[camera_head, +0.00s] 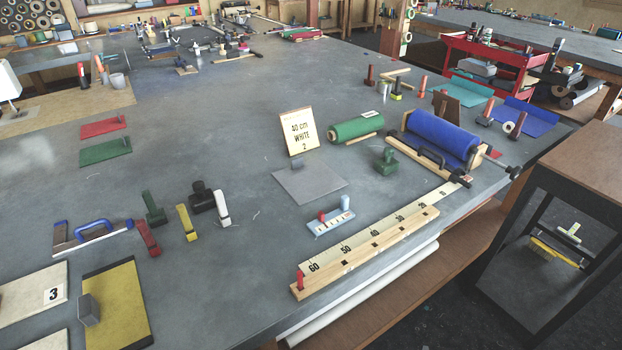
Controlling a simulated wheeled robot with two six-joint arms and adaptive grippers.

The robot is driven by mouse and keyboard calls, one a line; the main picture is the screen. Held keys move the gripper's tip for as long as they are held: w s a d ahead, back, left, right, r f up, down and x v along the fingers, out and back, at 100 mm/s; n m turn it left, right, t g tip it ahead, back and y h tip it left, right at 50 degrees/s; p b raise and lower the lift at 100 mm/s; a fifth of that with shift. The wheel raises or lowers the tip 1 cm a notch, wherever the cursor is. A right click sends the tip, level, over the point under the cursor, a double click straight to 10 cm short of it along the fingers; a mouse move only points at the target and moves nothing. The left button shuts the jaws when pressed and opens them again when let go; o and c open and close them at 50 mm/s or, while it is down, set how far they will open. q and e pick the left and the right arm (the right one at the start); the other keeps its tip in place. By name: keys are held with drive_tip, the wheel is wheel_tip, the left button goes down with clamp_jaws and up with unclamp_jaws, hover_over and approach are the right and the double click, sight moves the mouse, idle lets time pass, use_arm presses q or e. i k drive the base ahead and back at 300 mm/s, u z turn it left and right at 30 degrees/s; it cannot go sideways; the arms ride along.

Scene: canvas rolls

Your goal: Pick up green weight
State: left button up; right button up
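Two green handled blocks could be the green weight. One dark green block (387,160) stands on the grey table, in front of the green canvas roll (357,128) and left of the blue canvas roll (440,138). Another green block with an upright handle (155,210) stands at the left, beside a red one (147,239), a yellow one (187,222), a black one (202,196) and a white one (222,208). I cannot tell which is the weight. Neither of my grippers shows in this view.
A wooden ruler rail (370,248) runs along the table's front edge. A sign reading "40 cm WHITE 2" (299,131) stands behind a grey sheet (310,184). A small labelled tray (331,223) lies near the rail. A dark-framed stand (575,170) is at right.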

sight(387, 165)
drive_tip(key=z, duration=2.2)
drive_tip(key=i, duration=1.15)
drive_tip(key=u, duration=3.5)
drive_tip(key=i, duration=0.25)
drive_tip(key=z, duration=0.05)
